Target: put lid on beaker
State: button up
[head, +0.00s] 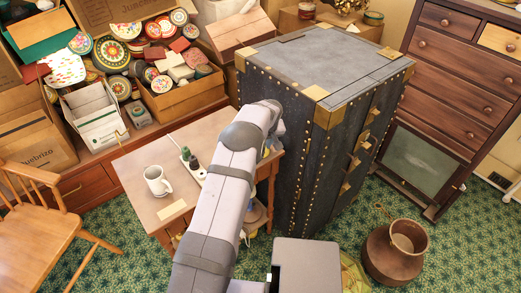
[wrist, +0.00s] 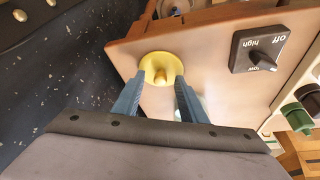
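A round yellow lid (wrist: 161,69) with a knob in its middle shows in the wrist view, at the edge of the light wooden tabletop (wrist: 215,62). My gripper (wrist: 157,82) is open, with its two blue-grey fingers apart and pointing toward the lid's near side. Nothing is visibly held between them. I cannot tell whether the fingertips touch the lid. A pale, glassy shape shows beside the right finger, mostly hidden, and I cannot tell if it is the beaker. In the head view my arm hides the lid and gripper, and no beaker is clearly visible.
A dial plate (wrist: 262,50) and a strip with green and dark knobs (wrist: 303,108) are right of the lid. A white mug (head: 157,181) stands on the table's left part. A tall dark trunk (head: 310,110) rises beside the table. A brown pot (head: 395,252) stands on the floor.

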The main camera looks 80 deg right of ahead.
jog(key=shift+f, duration=0.1)
grip_shut()
notch_tip(320, 180, up, 10)
jog(key=b, duration=0.2)
jog(key=w+a+r+n+p, duration=0.1)
jog(key=w+n+p, duration=0.1)
jog(key=w+p, duration=0.85)
jog(key=d+r+m+p, duration=0.2)
jog(key=d+r+m, duration=0.1)
jog(key=d, duration=0.2)
jog(key=shift+s+d+m+g, duration=0.15)
jog(key=shift+s+m+g, duration=0.05)
jog(key=shift+m+g, duration=0.1)
